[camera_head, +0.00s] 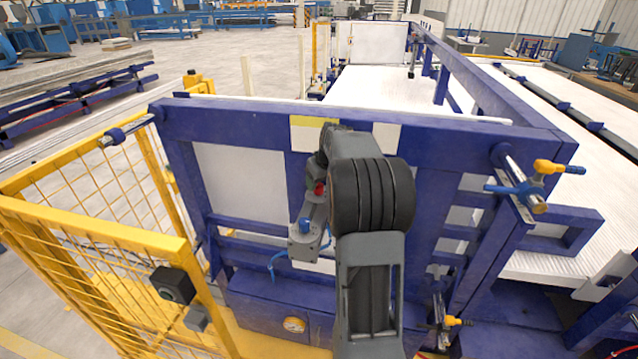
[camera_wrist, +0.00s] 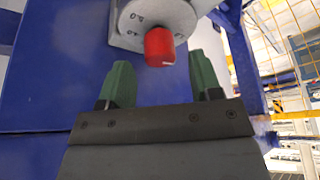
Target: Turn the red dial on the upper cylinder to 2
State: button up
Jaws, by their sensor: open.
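The red dial (camera_wrist: 160,47) shows at the top middle of the wrist view. It stands out from a pale grey round housing (camera_wrist: 131,26), which the top edge cuts off. Small dark marks on the housing face are too small to read. My gripper (camera_wrist: 162,78) is open, with one green finger at the left and one at the right. The dial lies between the finger lines, mostly beyond the tips, with a gap on both sides.
A blue machine frame (camera_head: 470,129) stands directly in front. A yellow mesh fence (camera_head: 95,235) is close on the left. Yellow-handled blue fittings (camera_head: 545,168) stick out at the right. Open floor (camera_head: 235,62) lies beyond at the left.

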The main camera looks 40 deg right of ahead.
jog(key=shift+x, duration=1.35)
jog(key=c, duration=0.9)
